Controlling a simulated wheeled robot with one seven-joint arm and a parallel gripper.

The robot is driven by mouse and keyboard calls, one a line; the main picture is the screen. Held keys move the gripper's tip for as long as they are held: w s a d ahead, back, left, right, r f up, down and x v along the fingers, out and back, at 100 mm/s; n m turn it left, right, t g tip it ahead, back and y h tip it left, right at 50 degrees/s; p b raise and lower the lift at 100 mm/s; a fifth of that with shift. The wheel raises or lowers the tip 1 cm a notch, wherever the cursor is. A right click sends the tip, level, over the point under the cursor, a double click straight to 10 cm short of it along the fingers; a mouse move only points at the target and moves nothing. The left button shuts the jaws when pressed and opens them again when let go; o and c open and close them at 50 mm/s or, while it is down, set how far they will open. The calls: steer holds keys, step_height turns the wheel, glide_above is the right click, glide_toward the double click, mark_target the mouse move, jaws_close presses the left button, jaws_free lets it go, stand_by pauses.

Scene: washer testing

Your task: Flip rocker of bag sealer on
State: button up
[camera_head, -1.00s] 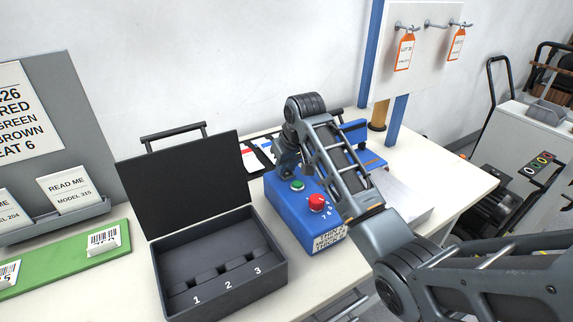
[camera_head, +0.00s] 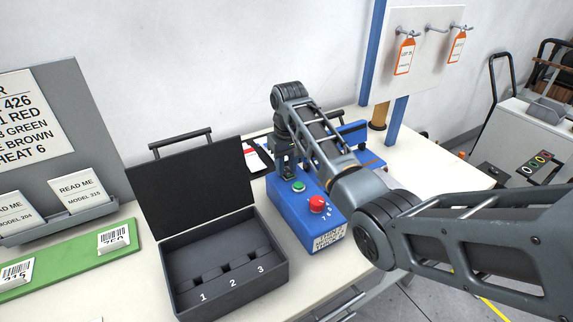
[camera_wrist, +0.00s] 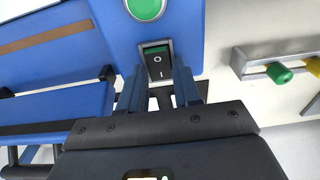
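The bag sealer (camera_head: 318,231) is a blue box on the table with a green button (camera_head: 298,187) and a red knob (camera_head: 317,204) on top. Its black rocker (camera_wrist: 158,66) shows in the wrist view in a light metal frame, marked O and I, with a green strip at the O end near the green button. In the head view my gripper hides the rocker. My gripper (camera_wrist: 160,80) points down at the sealer's far end. Its two fingers are apart, one at each side of the rocker's I end, with nothing held. I cannot tell if they touch the sealer.
An open black case (camera_head: 222,262) with slots numbered 1 to 3 stands left of the sealer. A green board (camera_head: 70,262) with barcode cards lies further left. Blue equipment (camera_head: 355,134) stands behind my arm. In the wrist view, a metal fixture with green and yellow knobs (camera_wrist: 279,73) sits at the right.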

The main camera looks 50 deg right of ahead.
mark_target(287, 172)
steer(key=o, duration=0.3)
steer(key=shift+o, duration=0.2)
step_height(287, 172, up, 8)
steer(key=b, duration=0.1)
steer(key=shift+s, duration=0.25)
steer(key=shift+a+f, duration=0.1)
steer(key=shift+f, duration=0.05)
